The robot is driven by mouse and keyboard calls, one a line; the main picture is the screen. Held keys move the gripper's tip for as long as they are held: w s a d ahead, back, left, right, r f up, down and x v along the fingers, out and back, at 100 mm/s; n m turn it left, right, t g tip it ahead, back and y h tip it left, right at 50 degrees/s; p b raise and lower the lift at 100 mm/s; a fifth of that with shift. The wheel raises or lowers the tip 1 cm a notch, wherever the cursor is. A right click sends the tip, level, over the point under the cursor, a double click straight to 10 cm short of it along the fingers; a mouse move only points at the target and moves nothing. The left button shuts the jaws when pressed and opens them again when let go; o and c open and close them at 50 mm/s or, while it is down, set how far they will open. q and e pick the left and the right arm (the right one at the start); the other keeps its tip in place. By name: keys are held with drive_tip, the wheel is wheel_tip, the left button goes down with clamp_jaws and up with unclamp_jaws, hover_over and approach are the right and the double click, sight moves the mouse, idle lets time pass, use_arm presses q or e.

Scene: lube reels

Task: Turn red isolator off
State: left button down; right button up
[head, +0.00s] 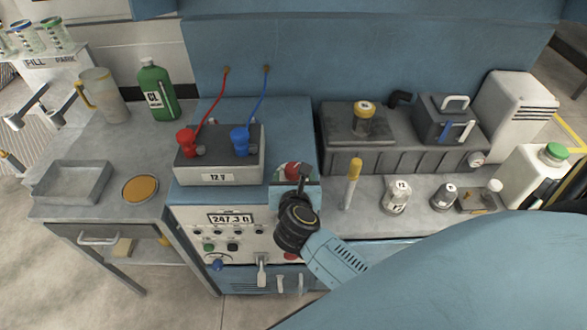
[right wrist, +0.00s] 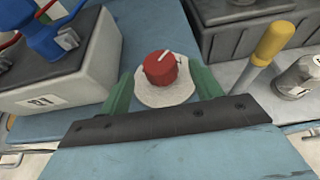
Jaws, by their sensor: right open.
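The red isolator is a red knob (right wrist: 161,67) with a white pointer line on a pale round plate (right wrist: 165,94). In the right wrist view the line points up and to the right. The knob also shows in the head view (head: 291,169), partly covered by my right gripper (head: 302,184). My right gripper is open, with one green finger (right wrist: 119,95) left of the knob and the other (right wrist: 207,82) right of it. I cannot tell whether either finger touches the knob. My left gripper is in neither view.
A grey box (head: 219,173) with red (head: 186,140) and blue (head: 240,138) clamps stands left of the knob. A yellow-handled tool (head: 353,170) stands close on the right. A front panel (head: 235,238) with a display, buttons and levers lies below.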

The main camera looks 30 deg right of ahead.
sight(294, 174)
drive_tip(key=shift+x, duration=2.25)
drive_tip(key=c, duration=1)
